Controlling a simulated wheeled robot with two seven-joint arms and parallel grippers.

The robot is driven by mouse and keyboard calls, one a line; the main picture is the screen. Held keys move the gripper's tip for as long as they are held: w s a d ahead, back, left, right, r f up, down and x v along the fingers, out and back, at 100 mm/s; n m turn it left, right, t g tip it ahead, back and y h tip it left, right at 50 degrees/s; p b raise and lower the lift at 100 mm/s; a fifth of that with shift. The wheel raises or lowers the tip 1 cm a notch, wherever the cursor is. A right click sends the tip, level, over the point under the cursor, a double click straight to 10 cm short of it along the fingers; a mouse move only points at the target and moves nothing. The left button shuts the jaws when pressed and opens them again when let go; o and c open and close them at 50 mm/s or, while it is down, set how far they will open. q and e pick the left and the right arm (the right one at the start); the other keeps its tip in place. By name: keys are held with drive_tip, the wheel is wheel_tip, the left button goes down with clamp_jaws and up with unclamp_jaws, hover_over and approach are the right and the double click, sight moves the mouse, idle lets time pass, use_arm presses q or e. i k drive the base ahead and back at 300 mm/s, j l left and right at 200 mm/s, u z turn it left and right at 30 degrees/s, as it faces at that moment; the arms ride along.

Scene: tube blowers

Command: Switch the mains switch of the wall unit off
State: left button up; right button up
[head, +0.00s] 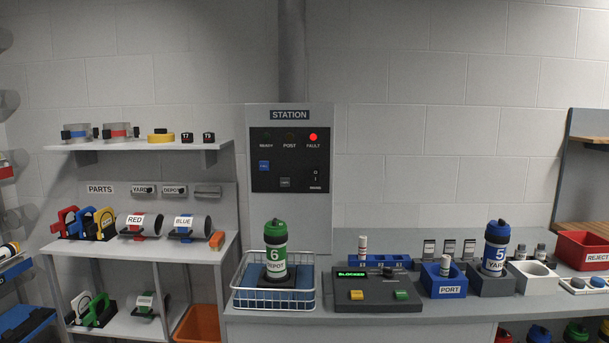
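The wall unit (290,190) is a tall grey panel labelled STATION, upright behind the bench. Its black control plate (290,147) carries three lamps; the red FAULT lamp (313,137) is lit, while the READY and POST lamps look dark. A blue button (264,166) is at the plate's left and a grey labelled piece (285,182) at its lower middle. A small switch with marks (316,176) is at the lower right, above a small label, likely the mains switch; its position is too small to tell. Neither gripper is in view.
A wire basket (273,300) with a green DEPOT 6 canister (275,250) stands before the wall unit. Right of it are a console (378,292) reading BLOCKED, a blue PORT block (445,280) and a blue YARD 5 canister (496,247). Parts shelves (215,252) stand left.

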sight(315, 173)
drive_tip(key=i+l+u, duration=0.1)
drive_tip(key=i+l, duration=0.25)
drive_tip(key=l, duration=0.3)
drive_tip(key=i+l+u, duration=0.25)
drive_tip(key=i+l, duration=0.15)
drive_tip(key=l, duration=0.25)
drive_tip(key=i+l, duration=0.15)
drive_tip(key=l, duration=0.2)
drive_tip(key=i+l+u, duration=0.15)
drive_tip(key=l, duration=0.2)
drive_tip(key=i+l+u, duration=0.1)
drive_tip(key=l, duration=0.3)
drive_tip(key=i+l+u, duration=0.1)
drive_tip(key=l, duration=0.25)
